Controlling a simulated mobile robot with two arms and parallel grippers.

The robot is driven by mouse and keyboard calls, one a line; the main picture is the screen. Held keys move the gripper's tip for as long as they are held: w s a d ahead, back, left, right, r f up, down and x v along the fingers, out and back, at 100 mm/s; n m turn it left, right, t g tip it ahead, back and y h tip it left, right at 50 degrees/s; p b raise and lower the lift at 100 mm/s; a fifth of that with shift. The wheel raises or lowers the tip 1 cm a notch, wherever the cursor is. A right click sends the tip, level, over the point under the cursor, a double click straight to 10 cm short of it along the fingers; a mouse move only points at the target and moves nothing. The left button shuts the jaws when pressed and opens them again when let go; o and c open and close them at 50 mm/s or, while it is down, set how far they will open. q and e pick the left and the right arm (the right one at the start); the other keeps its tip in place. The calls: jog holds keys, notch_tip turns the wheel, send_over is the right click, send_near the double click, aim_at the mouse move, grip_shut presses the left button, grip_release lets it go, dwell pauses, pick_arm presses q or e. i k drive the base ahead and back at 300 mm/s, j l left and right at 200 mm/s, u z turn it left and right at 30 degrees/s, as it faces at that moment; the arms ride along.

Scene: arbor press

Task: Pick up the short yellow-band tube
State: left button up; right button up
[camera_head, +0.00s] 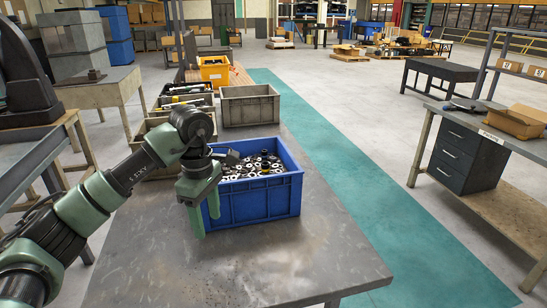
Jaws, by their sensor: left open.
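A blue crate (262,200) stands on the grey metal table and holds many small dark and pale ring-ended pieces (255,166). A small yellowish spot shows among them, but I cannot tell whether it is the short yellow-band tube. My left gripper (205,213) is open and points down at the left front corner of the blue crate, hiding part of it. Nothing shows between its fingers. My right gripper is not in view.
The table's near part (270,262) is bare. Behind the blue crate stand an empty-looking grey crate (250,110), grey crates with tools at left, and a yellow crate (214,72). A workbench with drawers (465,155) stands at right, across a green floor strip.

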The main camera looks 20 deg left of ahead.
aim_at(265, 169)
jog(key=i, duration=1.4)
